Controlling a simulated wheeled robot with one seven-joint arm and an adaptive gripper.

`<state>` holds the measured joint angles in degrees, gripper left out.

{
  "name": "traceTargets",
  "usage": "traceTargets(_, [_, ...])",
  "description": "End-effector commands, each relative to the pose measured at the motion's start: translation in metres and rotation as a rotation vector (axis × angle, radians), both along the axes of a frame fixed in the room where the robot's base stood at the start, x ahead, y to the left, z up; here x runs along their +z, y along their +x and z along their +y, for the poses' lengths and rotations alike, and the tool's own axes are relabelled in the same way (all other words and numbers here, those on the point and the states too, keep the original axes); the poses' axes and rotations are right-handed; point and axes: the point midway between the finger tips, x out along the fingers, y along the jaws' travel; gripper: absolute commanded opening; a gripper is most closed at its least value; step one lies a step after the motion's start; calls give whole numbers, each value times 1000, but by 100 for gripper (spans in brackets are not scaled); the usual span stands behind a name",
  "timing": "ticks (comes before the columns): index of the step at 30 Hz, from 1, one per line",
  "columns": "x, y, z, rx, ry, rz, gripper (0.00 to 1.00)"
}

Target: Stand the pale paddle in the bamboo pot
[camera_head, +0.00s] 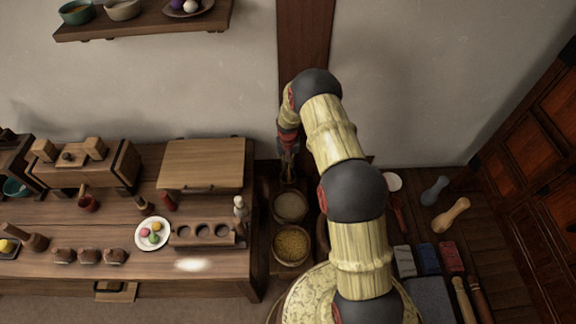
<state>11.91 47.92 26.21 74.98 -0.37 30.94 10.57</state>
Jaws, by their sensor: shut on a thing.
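My gripper (288,163) points down past the right end of the wooden bench, against the dark wall post. It is shut on a thin thing that is small and dark in this view; I take it for the pale paddle, but its shape is not clear. My arm crosses the middle of the view and hides part of the floor. I cannot make out the bamboo pot with certainty; it may be hidden near or below my gripper.
Below my gripper stand a pale-filled round container (290,207) and one with yellow grain (291,245). The bench (75,222) at left carries a plate (142,236) of coloured sweets, a holed rack (187,240) and boxes. A wall shelf (150,25) hangs above. Blocks and tools lie at right.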

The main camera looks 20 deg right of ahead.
Motion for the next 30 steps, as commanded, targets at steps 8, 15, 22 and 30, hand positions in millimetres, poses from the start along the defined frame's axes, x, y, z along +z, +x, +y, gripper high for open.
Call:
traceTargets(8, [0, 0, 0, 0, 0, 0, 19])
traceTargets(15, [0, 0, 0, 0, 0, 0, 31])
traceTargets(22, [0, 0, 0, 0, 0, 0, 31])
traceTargets(30, [26, 2, 0, 0, -1, -5, 31])
